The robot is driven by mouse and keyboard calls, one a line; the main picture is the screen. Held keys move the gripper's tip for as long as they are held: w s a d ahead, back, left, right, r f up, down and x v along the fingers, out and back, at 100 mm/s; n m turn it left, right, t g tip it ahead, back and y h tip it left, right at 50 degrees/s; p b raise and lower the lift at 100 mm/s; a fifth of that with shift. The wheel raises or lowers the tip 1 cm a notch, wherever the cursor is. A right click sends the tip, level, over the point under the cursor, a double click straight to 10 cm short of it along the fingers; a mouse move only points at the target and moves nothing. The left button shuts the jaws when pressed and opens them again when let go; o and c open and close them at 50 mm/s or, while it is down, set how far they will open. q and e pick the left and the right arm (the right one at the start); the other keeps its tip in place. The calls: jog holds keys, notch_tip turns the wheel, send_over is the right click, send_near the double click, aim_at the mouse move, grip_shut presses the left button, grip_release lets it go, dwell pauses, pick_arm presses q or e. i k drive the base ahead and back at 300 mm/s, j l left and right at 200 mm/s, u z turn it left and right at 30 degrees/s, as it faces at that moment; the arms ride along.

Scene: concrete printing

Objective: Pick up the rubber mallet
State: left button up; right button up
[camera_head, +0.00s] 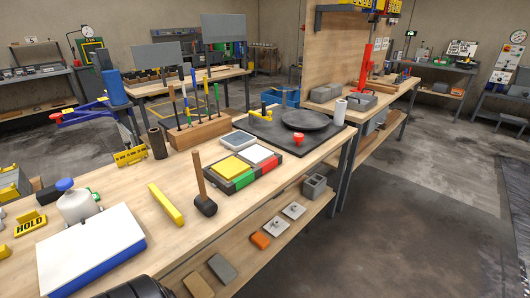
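The rubber mallet (205,206) has a black head and a light wooden handle. It stands head down near the front edge of the wooden workbench (170,232), its handle pointing up and tilted slightly left. Nothing touches the handle. Neither gripper's fingers show. A dark rounded part at the bottom edge seems to be mine, but I cannot tell which part.
Left of the mallet lies a yellow bar (165,204), with a white-and-blue box (90,250) further left. A tray with coloured pads (243,168) lies behind right. A wooden tool block (198,131) stands behind.

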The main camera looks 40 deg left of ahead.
aim_at(201, 184)
jog(key=i+u, duration=0.2)
jog(key=i, duration=0.4)
jog(key=i+l+u, duration=0.15)
jog(key=i, duration=0.4)
jog(key=i+l+u, duration=0.2)
jog(key=i, duration=0.4)
